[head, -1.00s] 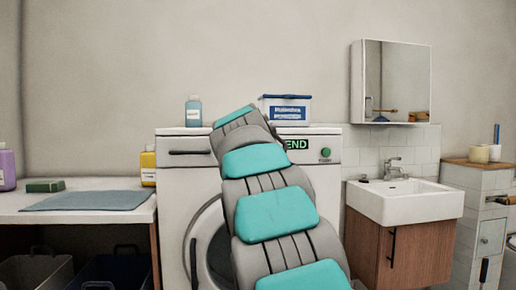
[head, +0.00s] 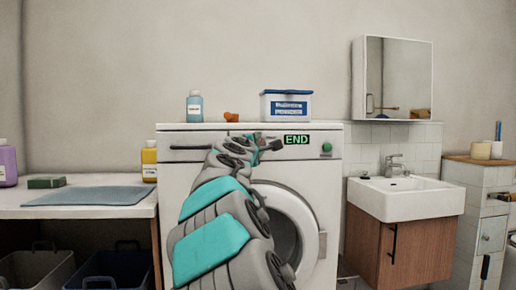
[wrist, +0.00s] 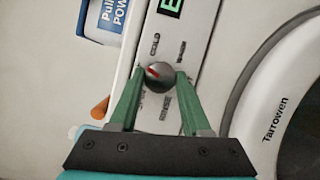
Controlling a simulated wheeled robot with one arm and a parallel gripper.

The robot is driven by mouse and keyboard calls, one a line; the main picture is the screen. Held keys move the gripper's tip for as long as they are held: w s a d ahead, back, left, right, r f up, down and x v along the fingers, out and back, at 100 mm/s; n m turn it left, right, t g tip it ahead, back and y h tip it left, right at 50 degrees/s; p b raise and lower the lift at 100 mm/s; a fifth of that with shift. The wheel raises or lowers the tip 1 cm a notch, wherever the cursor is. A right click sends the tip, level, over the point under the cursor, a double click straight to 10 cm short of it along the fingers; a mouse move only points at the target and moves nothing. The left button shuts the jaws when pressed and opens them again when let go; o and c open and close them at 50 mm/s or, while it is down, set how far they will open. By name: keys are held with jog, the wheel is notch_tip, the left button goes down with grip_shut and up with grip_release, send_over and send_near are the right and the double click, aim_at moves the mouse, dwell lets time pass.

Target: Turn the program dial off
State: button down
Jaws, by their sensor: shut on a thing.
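The program dial (wrist: 158,77) is a dark round knob with a red mark on the control panel, with small printed labels around it, one reading COLD. My gripper (wrist: 161,75) has its two green fingers on either side of the knob, shut on it. The red mark lies on the knob's left part in the wrist view. In the head view my gripper (head: 262,145) is at the panel of the washing machine (head: 310,170), just left of the green END display (head: 297,139). The dial is hidden there behind my gripper.
A blue bottle (head: 194,107), a small orange object (head: 231,117) and a white-and-blue powder box (head: 286,106) stand on the machine. A green button (head: 327,147) is right of the display. A sink (head: 406,197) stands to the right, a counter (head: 90,212) to the left.

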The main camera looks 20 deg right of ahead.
jog(key=shift+d+f+n+t+b, duration=0.15)
jog(key=shift+n+t+b, duration=0.4)
jog(key=shift+n, duration=0.65)
jog(key=shift+f+n+t+b, duration=0.15)
jog(key=shift+n+t+b, duration=0.4)
jog(key=shift+n, duration=0.65)
jog(key=shift+c, duration=1.8)
grip_release()
jog(key=shift+r, duration=0.1)
jog(key=b+v, duration=0.1)
jog(key=v, duration=0.7)
